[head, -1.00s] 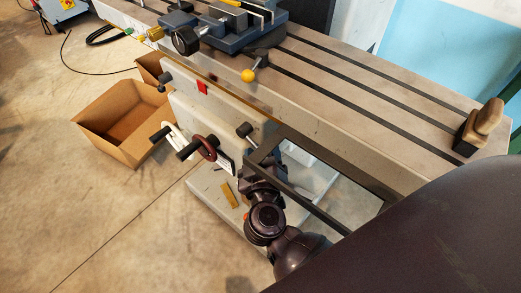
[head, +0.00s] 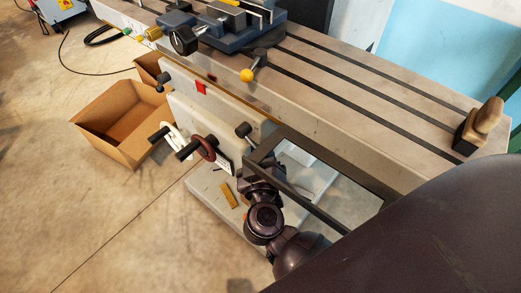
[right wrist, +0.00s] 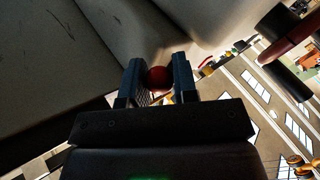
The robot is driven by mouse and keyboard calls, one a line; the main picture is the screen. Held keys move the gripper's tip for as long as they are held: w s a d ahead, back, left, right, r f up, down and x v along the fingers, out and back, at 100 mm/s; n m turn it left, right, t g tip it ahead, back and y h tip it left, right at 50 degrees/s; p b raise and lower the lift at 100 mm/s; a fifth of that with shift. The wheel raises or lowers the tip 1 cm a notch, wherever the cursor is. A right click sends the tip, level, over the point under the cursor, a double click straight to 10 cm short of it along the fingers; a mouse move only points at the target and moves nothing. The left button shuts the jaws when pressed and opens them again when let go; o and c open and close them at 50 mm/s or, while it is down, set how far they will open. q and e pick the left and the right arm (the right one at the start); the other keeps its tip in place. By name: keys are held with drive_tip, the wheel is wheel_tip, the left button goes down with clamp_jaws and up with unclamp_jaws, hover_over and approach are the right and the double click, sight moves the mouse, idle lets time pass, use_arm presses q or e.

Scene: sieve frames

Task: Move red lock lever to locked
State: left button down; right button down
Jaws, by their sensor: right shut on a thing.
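In the right wrist view, a round red knob (right wrist: 158,76), which looks like the end of the red lock lever, sits between the two fingers of my right gripper (right wrist: 156,84). The fingers are closed on it from both sides. The rest of the lever is hidden, so its position cannot be told. In the head view my right arm (head: 264,221) reaches down beside the front of the milling machine. Its fingers and the knob cannot be made out there. My left gripper is in neither view.
The slotted machine table (head: 350,105) runs across the head view, with a blue vise (head: 236,38) on it. Handwheels (head: 206,148) stick out from the machine's front. A dark rectangular frame (head: 318,202) lies close to my right arm. A cardboard box (head: 104,142) stands on the floor at left.

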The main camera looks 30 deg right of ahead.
drive_tip(key=shift+w+f+m+t, duration=0.15)
drive_tip(key=shift+m+t, duration=0.15)
drive_tip(key=shift+m, duration=0.2)
drive_tip(key=c, duration=0.9)
unclamp_jaws()
drive_tip(key=p+v, duration=0.1)
drive_tip(key=v, duration=1)
